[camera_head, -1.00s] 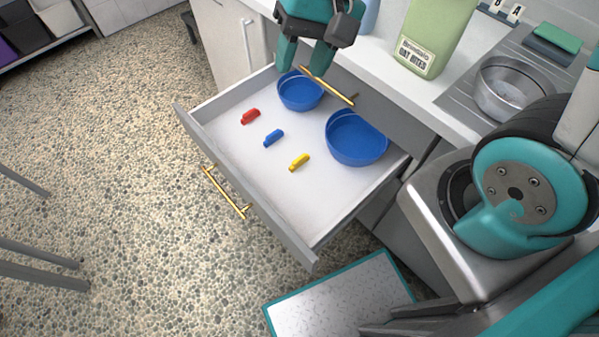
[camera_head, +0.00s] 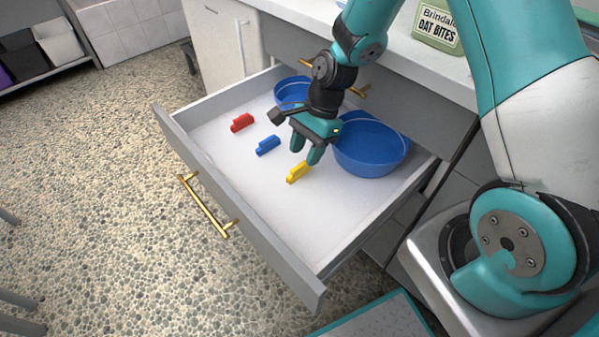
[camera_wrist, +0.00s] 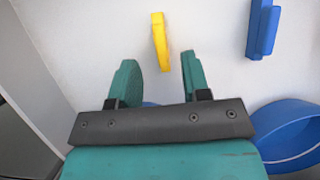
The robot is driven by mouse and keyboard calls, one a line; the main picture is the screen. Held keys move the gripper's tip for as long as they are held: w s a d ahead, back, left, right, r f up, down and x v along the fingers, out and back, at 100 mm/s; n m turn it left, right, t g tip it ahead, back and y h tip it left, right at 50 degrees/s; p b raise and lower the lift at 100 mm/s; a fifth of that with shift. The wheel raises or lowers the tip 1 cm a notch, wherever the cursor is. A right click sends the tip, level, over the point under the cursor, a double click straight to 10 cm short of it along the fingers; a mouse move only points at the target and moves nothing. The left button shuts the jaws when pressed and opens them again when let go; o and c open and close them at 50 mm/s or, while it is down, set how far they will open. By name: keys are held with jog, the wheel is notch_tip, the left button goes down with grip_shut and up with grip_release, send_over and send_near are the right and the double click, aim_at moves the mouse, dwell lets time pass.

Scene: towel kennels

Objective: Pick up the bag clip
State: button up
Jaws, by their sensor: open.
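Three bag clips lie apart on the white floor of the open drawer (camera_head: 330,215): a red clip (camera_head: 242,122), a blue clip (camera_head: 267,145) and a yellow clip (camera_head: 298,172). My gripper (camera_head: 305,155) is open and empty above the drawer, close to the yellow clip. In the wrist view the yellow clip (camera_wrist: 160,41) lies just beyond the gap between my fingertips (camera_wrist: 158,62). The blue clip (camera_wrist: 262,28) is off to the right there. The red clip is not in the wrist view.
A large blue bowl (camera_head: 370,148) stands in the drawer right of my gripper. A smaller blue bowl (camera_head: 290,92) stands at the back, partly hidden by my arm. A green container (camera_head: 437,25) stands on the counter. The drawer's front panel (camera_head: 235,205) borders the near side.

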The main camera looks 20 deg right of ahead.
aim_at(300, 165)
jog(key=b+x, duration=0.1)
jog(key=x, duration=0.4)
jog(key=shift+r, duration=0.1)
grip_shut()
